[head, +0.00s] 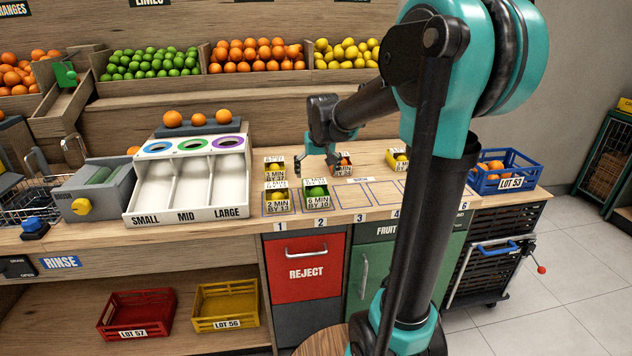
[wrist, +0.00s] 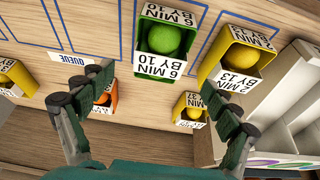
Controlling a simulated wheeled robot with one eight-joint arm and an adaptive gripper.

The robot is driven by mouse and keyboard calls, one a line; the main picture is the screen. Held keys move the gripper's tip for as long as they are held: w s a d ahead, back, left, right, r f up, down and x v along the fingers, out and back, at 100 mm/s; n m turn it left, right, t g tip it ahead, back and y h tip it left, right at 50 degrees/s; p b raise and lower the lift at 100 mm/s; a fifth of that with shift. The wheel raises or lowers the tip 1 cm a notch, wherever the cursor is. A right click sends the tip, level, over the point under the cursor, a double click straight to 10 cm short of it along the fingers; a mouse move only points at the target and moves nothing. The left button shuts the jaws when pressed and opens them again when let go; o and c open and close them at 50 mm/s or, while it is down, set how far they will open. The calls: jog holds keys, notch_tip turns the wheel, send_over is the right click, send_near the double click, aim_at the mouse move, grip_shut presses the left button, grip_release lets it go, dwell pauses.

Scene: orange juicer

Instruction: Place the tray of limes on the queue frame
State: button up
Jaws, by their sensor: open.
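The green tray (head: 316,202) holds a lime (head: 316,190) and has a label reading "6 MIN BY 10". It stands on the counter inside the blue outline above number 2, part of the queue frame (head: 352,194). In the wrist view the green tray (wrist: 160,68) is at upper centre, with its lime (wrist: 164,39) inside and blue frame lines (wrist: 135,30) beside it. My gripper (head: 316,165) is open and empty, just behind the green tray. In the wrist view my gripper's (wrist: 157,84) fingers are spread wide, one on each side of the tray's picture position, not touching it.
A yellow tray (head: 277,207) stands in outline 1. Behind are another yellow tray (head: 274,172), an orange tray (head: 342,170) near my gripper, and a yellow tray (head: 397,166) further right. The white sorter (head: 190,190) stands left. Outlines right of number 2 look empty where visible.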

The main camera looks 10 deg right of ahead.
jog(key=v, duration=0.3)
jog(key=shift+s+d, duration=0.1)
jog(key=shift+s, duration=0.3)
jog(key=s+d+f, duration=0.2)
jog(key=s+f, duration=0.7)
jog(key=s, duration=0.3)
jog(key=s+d+f, duration=0.1)
jog(key=s+f, duration=0.7)
jog(key=s, duration=0.5)
jog(key=shift+d+f, duration=0.4)
